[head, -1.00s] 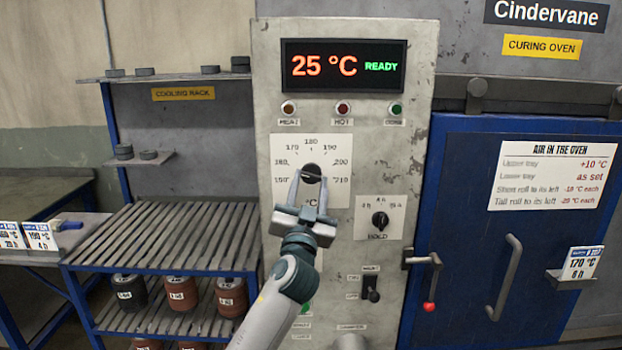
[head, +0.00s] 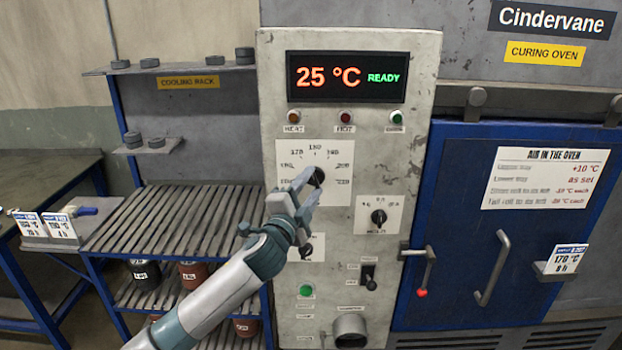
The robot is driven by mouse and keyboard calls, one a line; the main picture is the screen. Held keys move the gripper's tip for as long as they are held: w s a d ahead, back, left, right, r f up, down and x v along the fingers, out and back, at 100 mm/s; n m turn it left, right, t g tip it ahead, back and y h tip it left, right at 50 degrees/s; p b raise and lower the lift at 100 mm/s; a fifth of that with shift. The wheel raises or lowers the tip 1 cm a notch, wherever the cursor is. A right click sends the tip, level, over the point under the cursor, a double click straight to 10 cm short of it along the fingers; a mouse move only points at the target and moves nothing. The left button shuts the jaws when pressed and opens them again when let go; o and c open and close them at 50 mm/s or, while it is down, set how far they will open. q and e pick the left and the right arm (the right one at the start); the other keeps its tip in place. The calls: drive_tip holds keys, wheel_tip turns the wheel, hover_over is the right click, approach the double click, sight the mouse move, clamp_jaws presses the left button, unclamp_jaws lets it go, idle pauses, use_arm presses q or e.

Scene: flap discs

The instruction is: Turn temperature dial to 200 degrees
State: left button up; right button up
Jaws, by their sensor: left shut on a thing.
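The temperature dial (head: 319,177) is a dark round knob on a white scale plate (head: 342,152) on the oven's control panel. Scale marks run round it, with 180 at the top and 200 at the upper right. My left gripper (head: 311,181) comes from the lower left and is shut on the dial, its fingers covering the dial's left and lower parts. I cannot make out where the dial's pointer stands. The display (head: 347,77) above reads 25 °C and READY. My right gripper is not in view.
A smaller HOLD knob (head: 378,217) is at the lower right of the dial. A switch (head: 369,277) and a green button (head: 306,291) are below. The blue oven door (head: 455,200) with its red-tipped latch handle is at the right; a slatted rack (head: 165,220) is at the left.

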use_arm(q)
drive_tip(key=m+g, duration=0.1)
drive_tip(key=m, duration=0.3)
drive_tip(key=shift+a+r+m+g, duration=0.1)
drive_tip(key=shift+r+m+g, duration=0.2)
drive_tip(key=shift+r+g, duration=0.1)
drive_tip(key=m+g+y, duration=0.1)
drive_tip(key=m, duration=0.2)
drive_tip(key=shift+r+m+y, duration=0.1)
drive_tip(key=shift+m+y, duration=0.2)
drive_tip(key=shift+m, duration=0.1)
drive_tip(key=m, duration=0.1)
drive_tip(key=m+y, duration=0.1)
drive_tip(key=m+g, duration=0.1)
drive_tip(key=shift+d+r+y, duration=0.15)
drive_tip(key=shift+d+y, duration=0.1)
drive_tip(key=shift+y, duration=0.05)
drive_tip(key=shift+d+m+g+y, duration=0.15)
drive_tip(key=shift+m+g+y, duration=0.25)
drive_tip(key=shift+m+y, duration=0.8)
drive_tip(key=shift+m+h, duration=0.3)
drive_tip(key=shift+m, duration=0.1)
drive_tip(key=o, duration=1.1)
